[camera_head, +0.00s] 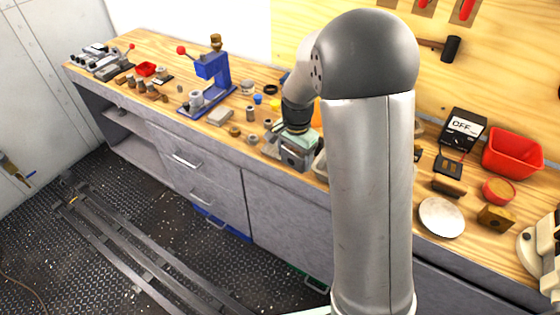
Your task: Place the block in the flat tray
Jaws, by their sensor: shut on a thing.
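My gripper (296,158) hangs low at the front edge of the workbench, left of my large grey arm link. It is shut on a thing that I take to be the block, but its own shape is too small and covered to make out. A pale rim (320,167) shows just right of my gripper, partly behind my arm. I cannot tell whether it is the flat tray. A round white dish (441,217) lies on the bench right of my arm.
A blue press (212,82) with a red-knobbed lever stands at the bench's left. Several small metal parts lie around it. A meter (462,130), a red bin (512,152) and brown blocks (494,218) are at the right. My arm hides the middle of the bench.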

